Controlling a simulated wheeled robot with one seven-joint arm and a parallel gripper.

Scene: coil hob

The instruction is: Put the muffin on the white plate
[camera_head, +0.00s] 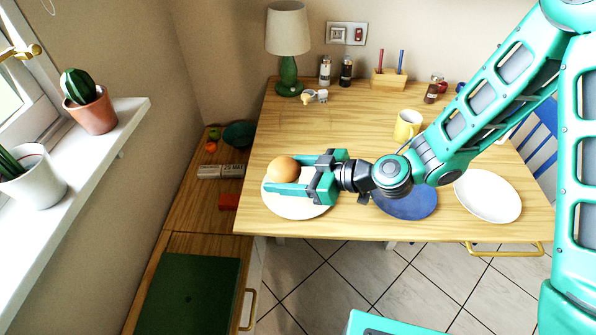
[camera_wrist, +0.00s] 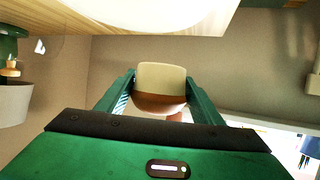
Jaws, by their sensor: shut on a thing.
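The muffin (camera_head: 282,169) has a rounded orange-brown top; in the wrist view it shows a pale side and a brown side (camera_wrist: 161,78). My gripper (camera_head: 284,181) is shut on it, with one finger on each side, as the wrist view also shows. In the head view the muffin and fingers overlap the left white plate (camera_head: 300,211), which lies near the table's front left corner. I cannot tell how much gap there is between muffin and plate. A second white plate (camera_head: 488,196) lies empty at the table's right.
A blue plate (camera_head: 408,207) lies partly under my arm. A yellow mug (camera_head: 407,125) stands behind it. A green lamp (camera_head: 289,75), shakers (camera_head: 325,70) and a wooden holder (camera_head: 389,77) stand at the back. The table (camera_head: 290,135) is clear behind the left plate.

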